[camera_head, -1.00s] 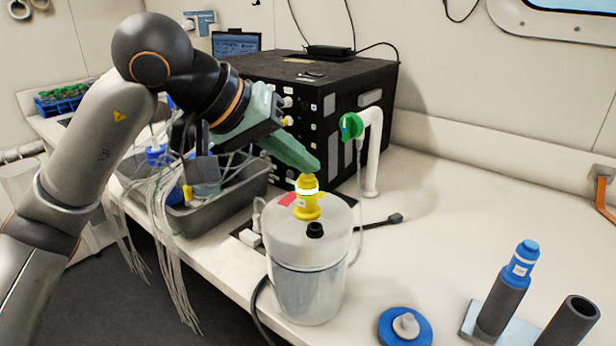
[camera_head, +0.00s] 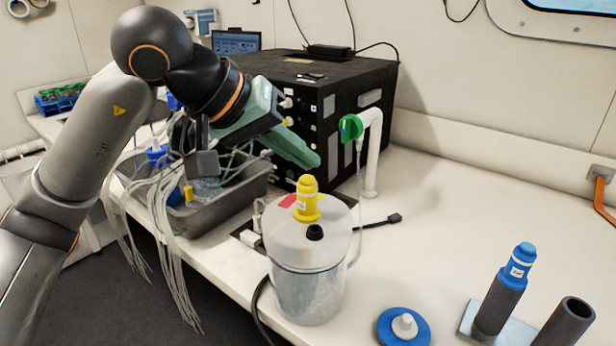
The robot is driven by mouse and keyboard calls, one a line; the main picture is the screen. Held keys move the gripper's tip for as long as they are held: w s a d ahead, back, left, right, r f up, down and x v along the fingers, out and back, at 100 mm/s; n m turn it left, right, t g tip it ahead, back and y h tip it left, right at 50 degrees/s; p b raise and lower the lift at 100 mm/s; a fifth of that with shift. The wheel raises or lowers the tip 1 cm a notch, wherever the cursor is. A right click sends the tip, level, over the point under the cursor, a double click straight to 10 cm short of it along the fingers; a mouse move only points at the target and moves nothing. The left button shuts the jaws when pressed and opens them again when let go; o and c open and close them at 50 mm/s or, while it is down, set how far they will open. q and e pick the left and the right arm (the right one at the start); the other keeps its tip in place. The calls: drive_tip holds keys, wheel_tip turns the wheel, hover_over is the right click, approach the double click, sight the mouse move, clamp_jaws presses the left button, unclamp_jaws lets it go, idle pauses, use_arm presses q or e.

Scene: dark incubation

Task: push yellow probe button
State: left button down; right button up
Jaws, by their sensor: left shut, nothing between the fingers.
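The yellow probe (camera_head: 307,199) stands upright in the lid of a clear cylindrical vessel (camera_head: 308,285) near the bench's front edge. Its rounded top is the button, and no lit ring shows on it now. My left gripper (camera_head: 317,163), with green fingers, is shut and empty. Its fingertips are just above the probe's top, with a small gap showing. My right gripper is not in view.
A black instrument box (camera_head: 345,110) stands behind the vessel. A grey bin (camera_head: 225,205) of tubing lies left. A white pipe with a green valve (camera_head: 352,127) rises behind the vessel. A blue probe (camera_head: 521,262) stands in a holder at right. The bench's right middle is clear.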

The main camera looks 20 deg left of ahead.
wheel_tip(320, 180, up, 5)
drive_tip(key=p, duration=0.4)
drive_tip(key=shift+p, duration=0.35)
